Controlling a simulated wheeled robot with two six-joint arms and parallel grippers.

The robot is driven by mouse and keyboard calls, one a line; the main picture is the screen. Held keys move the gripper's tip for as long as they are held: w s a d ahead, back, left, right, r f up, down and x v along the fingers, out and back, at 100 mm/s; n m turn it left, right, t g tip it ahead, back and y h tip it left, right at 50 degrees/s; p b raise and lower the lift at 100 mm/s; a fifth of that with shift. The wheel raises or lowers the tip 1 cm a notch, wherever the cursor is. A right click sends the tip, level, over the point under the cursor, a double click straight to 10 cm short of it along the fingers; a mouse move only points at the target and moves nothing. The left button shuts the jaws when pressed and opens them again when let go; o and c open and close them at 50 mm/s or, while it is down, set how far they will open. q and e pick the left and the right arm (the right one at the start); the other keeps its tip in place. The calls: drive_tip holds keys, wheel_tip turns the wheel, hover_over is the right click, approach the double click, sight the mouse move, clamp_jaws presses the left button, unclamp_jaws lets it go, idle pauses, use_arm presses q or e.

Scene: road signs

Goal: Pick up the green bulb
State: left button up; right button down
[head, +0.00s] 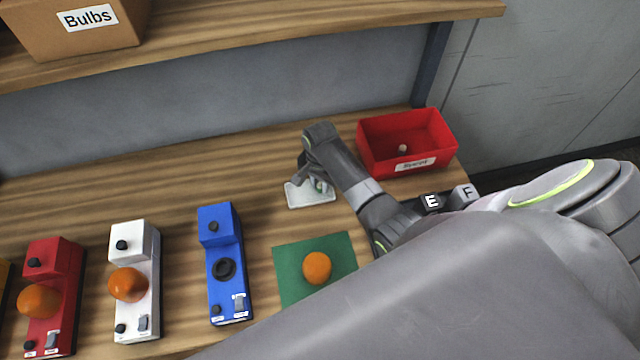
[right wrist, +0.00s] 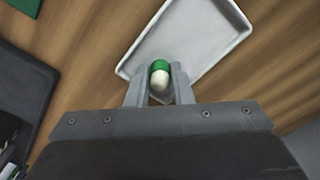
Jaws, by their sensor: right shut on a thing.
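The green bulb (right wrist: 160,79), green at one end and white at the other, sits between the fingers of my right gripper (right wrist: 157,85) in the right wrist view. The gripper is shut on it, over a white tray (right wrist: 205,45). I cannot tell whether the bulb touches the tray. My left gripper is not in view.
A red bin (head: 440,150) with a small white thing in it stands behind right. A green mat (head: 290,262) holds an orange bulb (head: 317,267). Blue (head: 217,270), white (head: 147,245) and red (head: 68,270) socket boxes stand left. A Bulbs box (head: 75,35) is on the shelf.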

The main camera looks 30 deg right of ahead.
sight(320, 183)
wheel_tip(320, 183, up, 8)
drive_tip(key=shift+r+b, duration=0.15)
drive_tip(key=shift+b, duration=0.75)
drive_tip(key=shift+r, duration=0.75)
